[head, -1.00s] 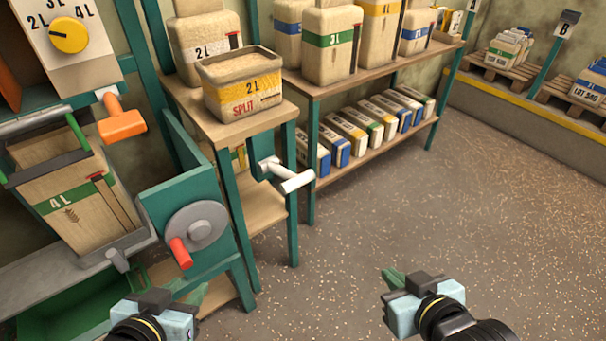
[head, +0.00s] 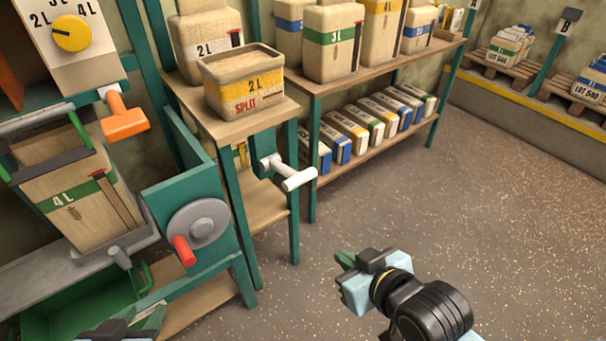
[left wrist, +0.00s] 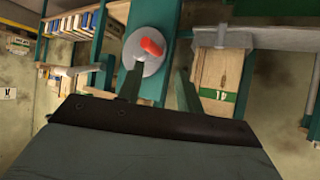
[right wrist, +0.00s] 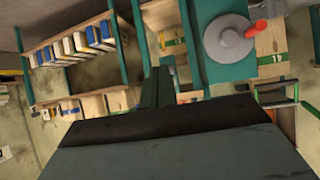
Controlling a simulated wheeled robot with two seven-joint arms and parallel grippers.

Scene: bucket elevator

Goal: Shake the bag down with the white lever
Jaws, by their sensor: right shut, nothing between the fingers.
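The white lever (head: 288,173) sticks out from a teal bracket on the front of the small wooden stand, its white grip angled toward the right. The 4L bag (head: 72,205), tan with a green band, stands upright on a grey support at the left, under the dial box. My right gripper (head: 345,262) is in the air over the floor, below and right of the white lever and apart from it. Its fingers (right wrist: 157,88) are together and empty. My left gripper (head: 150,318) is at the bottom edge, largely cut off; its fingers (left wrist: 158,88) are apart with nothing between them.
A grey wheel with a red knob (head: 183,250) and an orange handle (head: 125,118) lie near the bag. A green crate (head: 80,300) is at lower left. The floor (head: 430,200) at right is clear.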

